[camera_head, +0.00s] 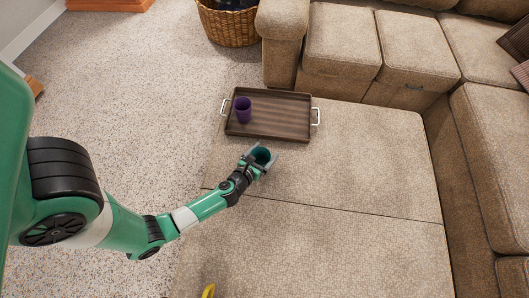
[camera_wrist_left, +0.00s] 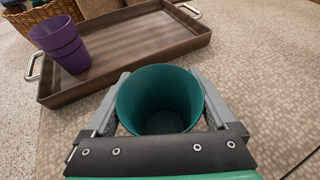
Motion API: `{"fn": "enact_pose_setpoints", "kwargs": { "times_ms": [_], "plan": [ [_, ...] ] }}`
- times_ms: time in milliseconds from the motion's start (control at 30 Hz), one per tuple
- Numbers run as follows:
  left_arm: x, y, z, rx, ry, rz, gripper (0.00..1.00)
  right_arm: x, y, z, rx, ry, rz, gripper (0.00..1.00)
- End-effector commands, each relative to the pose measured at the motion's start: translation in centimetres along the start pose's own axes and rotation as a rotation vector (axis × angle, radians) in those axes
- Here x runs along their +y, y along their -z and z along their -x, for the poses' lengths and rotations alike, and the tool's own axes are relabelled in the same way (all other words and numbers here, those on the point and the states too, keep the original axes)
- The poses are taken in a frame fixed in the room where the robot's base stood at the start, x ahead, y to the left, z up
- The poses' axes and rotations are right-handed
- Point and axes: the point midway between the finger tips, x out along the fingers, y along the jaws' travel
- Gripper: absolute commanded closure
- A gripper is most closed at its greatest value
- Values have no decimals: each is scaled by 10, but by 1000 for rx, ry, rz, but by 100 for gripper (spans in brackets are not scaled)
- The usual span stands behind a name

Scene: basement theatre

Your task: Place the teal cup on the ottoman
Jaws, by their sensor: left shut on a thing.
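The teal cup (camera_head: 262,156) is held upright in my left gripper (camera_head: 259,161), over the beige ottoman (camera_head: 340,180). In the left wrist view the teal cup (camera_wrist_left: 160,98) sits between the two grey fingers of my left gripper (camera_wrist_left: 160,105), its open top facing the camera and its inside empty. I cannot tell whether the cup's base touches the ottoman's surface. My right gripper is not in view.
A dark wooden tray (camera_head: 275,125) with metal handles lies on the ottoman just beyond the cup, with a purple cup (camera_head: 243,108) at its left end. A wicker basket (camera_head: 229,24) stands on the carpet behind. The sofa (camera_head: 480,130) borders the right. The ottoman's middle is clear.

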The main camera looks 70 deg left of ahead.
Motion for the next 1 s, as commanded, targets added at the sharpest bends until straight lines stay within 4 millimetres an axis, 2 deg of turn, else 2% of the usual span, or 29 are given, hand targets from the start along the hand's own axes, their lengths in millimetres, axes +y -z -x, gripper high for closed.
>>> {"fn": "enact_pose_setpoints", "kwargs": {
  "times_ms": [33, 67, 100, 467, 567, 833, 1000],
  "plan": [
    [0, 3, -1, 0, 0, 0, 64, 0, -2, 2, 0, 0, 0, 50],
    [0, 3, -1, 0, 0, 0, 8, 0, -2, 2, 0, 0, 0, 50],
    [0, 2, -1, 0, 0, 0, 1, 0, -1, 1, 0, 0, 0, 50],
    [0, -2, 5, 1, 1, -1, 0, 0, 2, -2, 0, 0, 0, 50],
    [-1, -2, 22, 3, 4, -4, 0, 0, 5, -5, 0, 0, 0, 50],
    [-2, -2, 90, 3, 10, -7, 0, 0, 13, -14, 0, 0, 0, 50],
    [-2, -1, 111, 3, 6, -4, 0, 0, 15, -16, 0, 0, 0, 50]
  ]
}}
